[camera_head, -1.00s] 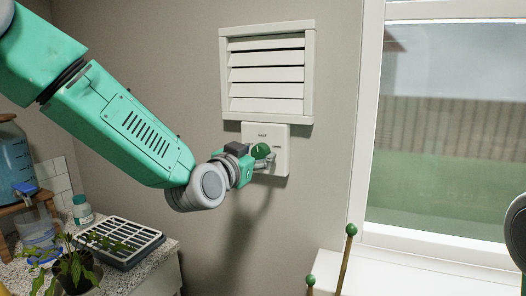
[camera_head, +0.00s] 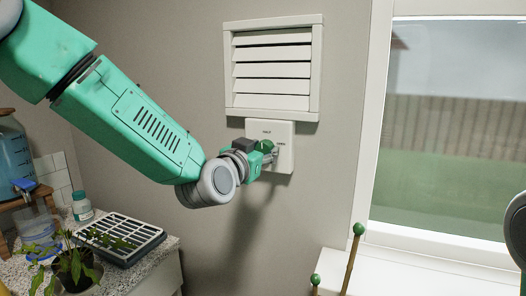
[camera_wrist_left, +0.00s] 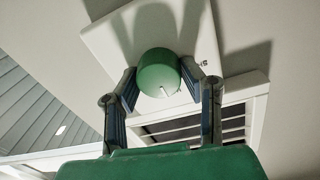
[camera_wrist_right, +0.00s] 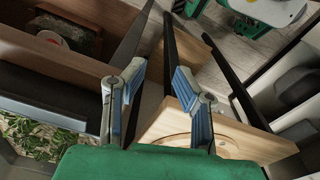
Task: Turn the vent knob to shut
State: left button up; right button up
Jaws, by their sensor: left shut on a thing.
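The vent knob (camera_head: 265,146) is round and green, on a white wall plate (camera_head: 285,165) below the louvred vent (camera_head: 272,70). The plate has small lettering above the knob and at its right. My left gripper (camera_head: 269,156) is shut on the knob and partly hides it in the head view. In the left wrist view the knob (camera_wrist_left: 158,70) sits between the two fingertips, with a short white pointer mark at its lower edge. My right gripper (camera_wrist_right: 158,78) shows in the right wrist view, fingers apart, with nothing held between them.
A window (camera_head: 455,150) is at the right. Two green-tipped stakes (camera_head: 358,230) rise at the front. A wooden piece (camera_wrist_right: 240,135) lies near my right gripper.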

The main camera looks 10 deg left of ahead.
pick_arm(q)
jog(key=shift+s+d+f+n, duration=0.1)
jog(key=shift+d+f+n, duration=0.1)
jog(key=shift+f+n, duration=0.3)
jog(key=n, duration=0.1)
jog(key=n+b, duration=0.1)
jog(key=shift+a+n, duration=0.3)
jog(key=shift+n, duration=0.1)
jog(key=n+b, duration=0.1)
jog(key=n, duration=0.1)
jog(key=shift+d+n+b, duration=0.15)
jog(key=shift+n+b, duration=0.15)
jog(key=shift+n, duration=0.1)
jog(key=n+b, duration=0.1)
jog(key=n, duration=0.2)
jog(key=shift+f+n, duration=0.1)
jog(key=shift+n, duration=0.2)
jog(key=shift+n+t+y+b, duration=0.3)
jog(key=shift+n+b, duration=0.6)
jog(key=shift+n, duration=0.7)
jog(key=o, duration=1.1)
jog(key=shift+o, duration=0.2)
